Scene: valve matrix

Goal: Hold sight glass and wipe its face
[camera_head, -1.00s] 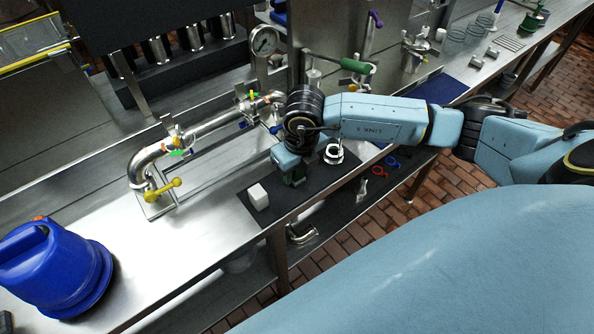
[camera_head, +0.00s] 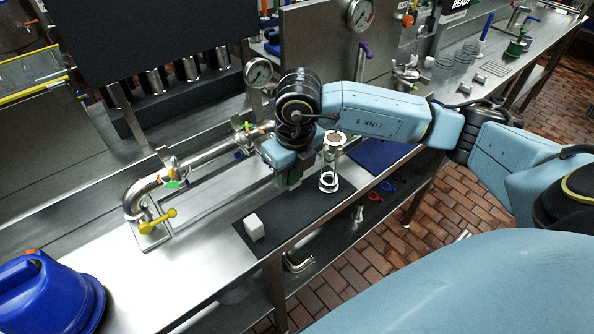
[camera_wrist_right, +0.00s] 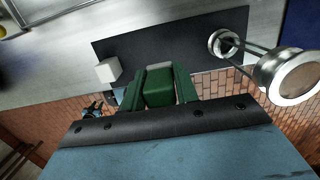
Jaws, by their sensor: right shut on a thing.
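The sight glass (camera_head: 329,162) stands upright on the black mat, a metal piece with two round flanges joined by thin rods. It also shows at the right of the right wrist view (camera_wrist_right: 283,70), its upper flange near the camera. My right gripper (camera_head: 291,181) is just left of it, apart from it, above the mat. In the right wrist view my green fingers are shut on a dark green block (camera_wrist_right: 159,92) with a pale far edge. A white block (camera_head: 254,228) sits on the mat's left part. My left gripper is not in view.
The black mat (camera_head: 300,212) lies at the bench's front edge. A steel pipe with a yellow-handled valve (camera_head: 157,222) runs behind left. A blue container (camera_head: 45,300) stands at lower left.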

